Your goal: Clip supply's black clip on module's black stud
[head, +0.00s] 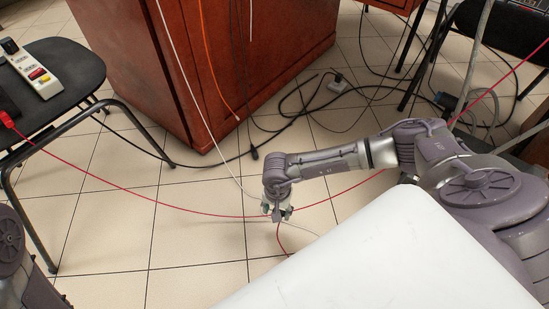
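My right gripper (278,213) hangs above the tiled floor in the middle of the head view, pointing down. Its fingers are small and partly hidden, so I cannot tell whether they hold anything. A long red cable (130,192) sags from the left chair, passes by this gripper and runs up to the right. A white cord (221,150) also comes down to the gripper. A black cable (250,75) hangs before the cabinet and ends in a small black piece (254,153), possibly a clip. I cannot identify the supply, module or black stud. My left gripper is out of view.
A black chair (70,62) at left holds a grey device (32,70) with coloured buttons. A red-brown cabinet (130,60) stands at the back. An orange cord (209,65) hangs before it. Black cables (300,112) lie tangled on the floor near another chair (505,30).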

